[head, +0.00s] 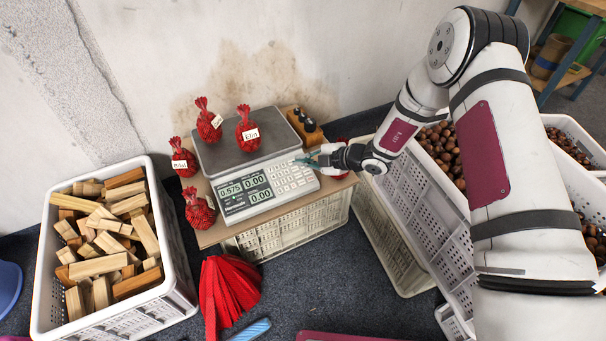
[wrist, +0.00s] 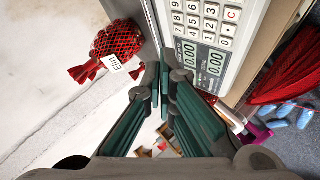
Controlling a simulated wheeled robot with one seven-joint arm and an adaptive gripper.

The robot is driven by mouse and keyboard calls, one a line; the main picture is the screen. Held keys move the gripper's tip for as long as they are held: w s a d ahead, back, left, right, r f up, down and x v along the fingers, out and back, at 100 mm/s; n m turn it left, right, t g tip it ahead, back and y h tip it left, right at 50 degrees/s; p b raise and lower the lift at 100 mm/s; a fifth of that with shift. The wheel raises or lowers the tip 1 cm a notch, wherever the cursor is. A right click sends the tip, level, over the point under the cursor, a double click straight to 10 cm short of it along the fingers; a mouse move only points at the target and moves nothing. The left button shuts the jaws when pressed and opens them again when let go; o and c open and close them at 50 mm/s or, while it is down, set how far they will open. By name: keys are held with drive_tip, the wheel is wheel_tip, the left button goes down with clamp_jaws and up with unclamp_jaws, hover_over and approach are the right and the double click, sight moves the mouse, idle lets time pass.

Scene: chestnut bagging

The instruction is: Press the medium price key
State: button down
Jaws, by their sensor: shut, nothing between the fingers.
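The white scale (head: 268,190) stands on a board in the head view. Its keypad (head: 293,176) lies right of the green displays (head: 232,189), which show 0.575 and zeros. In the wrist view number keys (wrist: 205,18) and a red-marked C key show at the top. The price keys are too small to tell apart in the head view, so I cannot pick out the medium one. My gripper (head: 308,161) is shut and empty at the keypad's upper right edge. Its green-lined fingers (wrist: 165,78) point at the scale in the wrist view. I cannot tell whether they touch it.
A red net bag labelled Elin (head: 244,133) sits on the grey weighing pan (head: 229,152); another bag (head: 208,126) is at its back left. More bags stand left of the scale. Crates of wood (head: 158,315) and chestnuts (head: 409,192) flank it. Red nets (head: 226,290) hang in front.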

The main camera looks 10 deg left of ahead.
idle(0.3)
drive_tip(key=b, duration=0.6)
hover_over(298, 176)
drive_tip(key=s+d, duration=0.1)
drive_tip(key=s, duration=0.1)
wheel_tip(298, 176, down, 7)
drive_tip(key=shift+s+d+r, duration=0.1)
drive_tip(key=shift+s, duration=0.05)
drive_tip(key=shift+w+a+f+b, duration=0.1)
drive_tip(key=shift+w+f+b, duration=0.1)
drive_tip(key=shift+f, duration=0.2)
drive_tip(key=shift+w+a+f+b, duration=0.1)
drive_tip(key=shift+f+b, duration=0.05)
drive_tip(key=shift+f, duration=0.25)
drive_tip(key=shift+f, duration=0.1)
drive_tip(key=shift+w+a+f, duration=0.1)
drive_tip(key=shift+f, duration=0.15)
drive_tip(key=shift+f, duration=0.35)
idle(0.7)
drive_tip(key=shift+r, duration=0.15)
drive_tip(key=shift+r+p, duration=0.6)
drive_tip(key=shift+p, duration=0.05)
drive_tip(key=shift+r, duration=0.1)
